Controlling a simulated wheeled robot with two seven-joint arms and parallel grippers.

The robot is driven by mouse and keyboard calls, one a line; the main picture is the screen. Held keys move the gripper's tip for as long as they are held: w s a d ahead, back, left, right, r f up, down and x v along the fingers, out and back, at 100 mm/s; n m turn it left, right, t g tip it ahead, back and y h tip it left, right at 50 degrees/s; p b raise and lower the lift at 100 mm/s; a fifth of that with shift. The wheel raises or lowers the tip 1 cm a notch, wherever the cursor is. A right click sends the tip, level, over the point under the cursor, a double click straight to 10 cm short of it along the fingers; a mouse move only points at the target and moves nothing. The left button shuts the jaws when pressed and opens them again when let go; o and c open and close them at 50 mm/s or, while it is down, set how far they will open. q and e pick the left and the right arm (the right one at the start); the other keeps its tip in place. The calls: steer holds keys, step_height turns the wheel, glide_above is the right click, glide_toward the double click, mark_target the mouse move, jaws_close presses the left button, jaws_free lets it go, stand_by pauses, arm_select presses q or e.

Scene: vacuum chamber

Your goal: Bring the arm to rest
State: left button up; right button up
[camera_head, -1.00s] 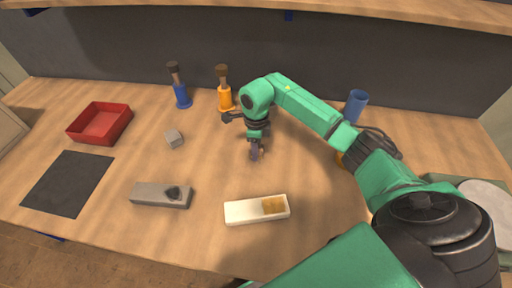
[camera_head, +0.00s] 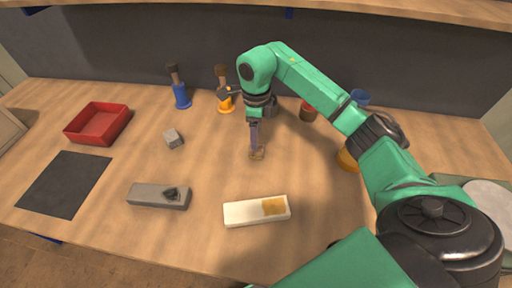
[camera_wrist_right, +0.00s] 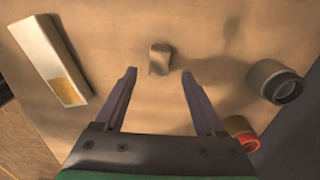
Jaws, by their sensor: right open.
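My right arm reaches in from the right in the head view. Its gripper (camera_head: 254,135) points down over the middle of the table. In the right wrist view the two fingers (camera_wrist_right: 158,74) are apart, with nothing between them. A small brown block (camera_wrist_right: 159,58) lies on the table just beyond the fingertips; it also shows under the gripper in the head view (camera_head: 257,153). My left gripper is not in view.
A white tray with a yellow-brown patch (camera_head: 245,212), a grey block with a dark knob (camera_head: 147,195), a small grey cube (camera_head: 172,138), a red bin (camera_head: 88,130) and a black mat (camera_head: 62,185) lie around. Blue (camera_head: 182,96) and orange (camera_head: 224,104) holders stand behind.

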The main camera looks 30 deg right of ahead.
step_height(320, 180, up, 5)
steer(key=shift+f, duration=0.1)
stand_by(0.4)
